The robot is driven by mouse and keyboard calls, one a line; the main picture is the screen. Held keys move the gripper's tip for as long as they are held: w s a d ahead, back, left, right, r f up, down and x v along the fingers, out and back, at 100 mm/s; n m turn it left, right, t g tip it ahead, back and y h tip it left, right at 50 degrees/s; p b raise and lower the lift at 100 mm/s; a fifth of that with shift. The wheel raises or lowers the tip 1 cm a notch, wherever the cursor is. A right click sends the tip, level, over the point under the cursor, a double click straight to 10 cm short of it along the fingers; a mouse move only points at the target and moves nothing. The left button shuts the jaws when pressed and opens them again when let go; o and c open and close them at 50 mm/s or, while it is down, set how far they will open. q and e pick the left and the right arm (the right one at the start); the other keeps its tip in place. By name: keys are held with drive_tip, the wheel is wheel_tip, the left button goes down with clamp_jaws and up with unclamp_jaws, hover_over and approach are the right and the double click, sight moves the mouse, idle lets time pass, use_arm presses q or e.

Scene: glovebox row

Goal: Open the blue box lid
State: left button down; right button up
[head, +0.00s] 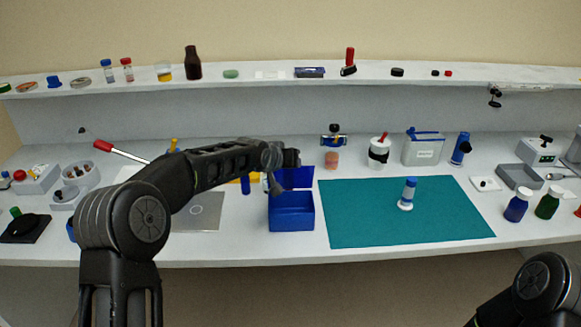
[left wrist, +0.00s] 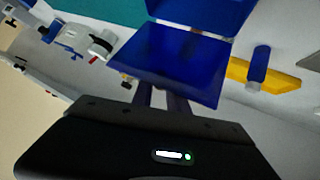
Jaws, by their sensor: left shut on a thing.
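The blue box (head: 292,219) stands on the white bench, left of the teal mat. Its blue lid (head: 298,178) is raised along the back edge and stands up behind the box. My left gripper (head: 279,172) is at the lid's upper edge, partly hiding it. In the left wrist view the lid (left wrist: 185,62) fills the middle, with the box (left wrist: 205,10) beyond the hinge line. There my left gripper (left wrist: 163,93) is shut on the lid's edge. My right gripper is out of view; only part of that arm shows at lower right.
The teal mat (head: 350,225) holds a blue-capped white vial (head: 408,192). A yellow item (left wrist: 262,76) with a blue cylinder (left wrist: 258,62) lies near the lid. A grey plate (head: 200,212) lies left of the box. A shelf (head: 210,80) with small objects runs behind.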

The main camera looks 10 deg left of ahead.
use_arm(q)
drive_tip(key=shift+w+a+f, duration=0.1)
drive_tip(key=shift+a+f, duration=0.15)
drive_tip(key=c, duration=1.3)
unclamp_jaws()
drive_tip(key=shift+w+f, duration=0.1)
drive_tip(key=shift+c, duration=0.2)
drive_tip(key=shift+s+r, duration=0.45)
drive_tip(key=b+v, duration=0.2)
drive_tip(key=v, duration=0.4)
drive_tip(key=shift+s, duration=0.3)
drive_tip(key=shift+a+r, duration=0.15)
